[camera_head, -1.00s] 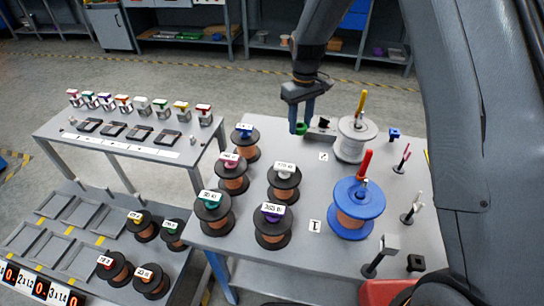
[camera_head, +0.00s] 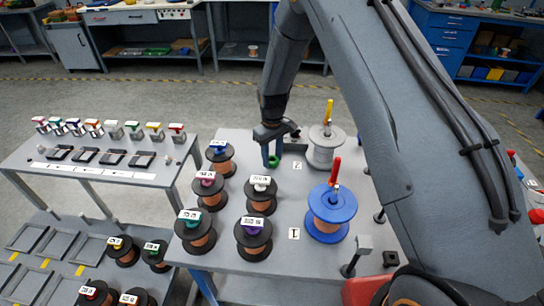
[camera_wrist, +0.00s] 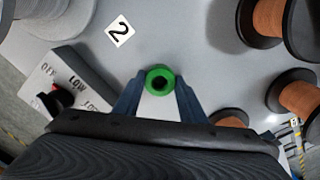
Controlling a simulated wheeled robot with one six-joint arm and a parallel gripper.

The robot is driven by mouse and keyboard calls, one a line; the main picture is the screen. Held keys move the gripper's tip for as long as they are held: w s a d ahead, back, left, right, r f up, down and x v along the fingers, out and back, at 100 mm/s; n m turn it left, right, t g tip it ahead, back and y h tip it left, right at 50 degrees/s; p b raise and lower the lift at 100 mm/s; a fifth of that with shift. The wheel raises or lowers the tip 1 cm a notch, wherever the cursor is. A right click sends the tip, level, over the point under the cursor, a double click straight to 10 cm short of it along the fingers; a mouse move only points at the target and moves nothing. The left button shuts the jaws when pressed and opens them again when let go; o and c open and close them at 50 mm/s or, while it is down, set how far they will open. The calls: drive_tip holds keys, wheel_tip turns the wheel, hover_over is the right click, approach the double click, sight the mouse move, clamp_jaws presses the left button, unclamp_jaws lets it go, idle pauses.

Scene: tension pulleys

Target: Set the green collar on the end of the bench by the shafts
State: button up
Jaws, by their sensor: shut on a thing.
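The green collar (camera_wrist: 160,80) is a small ring with a dark centre hole, held between the fingertips of my gripper (camera_wrist: 158,88). In the head view the collar (camera_head: 274,161) shows low between the fingers of my gripper (camera_head: 271,158), over the far part of the grey bench (camera_head: 285,265). I cannot tell whether it touches the bench top. A white spool (camera_head: 325,150) with a yellow handle and a blue spool (camera_head: 327,222) with a red handle stand to the right. My arm hides part of the bench's right side.
Several copper-wire spools (camera_head: 253,236) stand to the left. A side table (camera_head: 110,172) stands further left.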

drive_tip(key=shift+f, duration=0.1)
drive_tip(key=o, duration=1.1)
drive_tip(key=shift+c, duration=0.2)
wheel_tip(320, 180, up, 12)
drive_tip(key=b, duration=0.3)
drive_tip(key=shift+b, duration=0.35)
drive_tip(key=shift+r, duration=0.2)
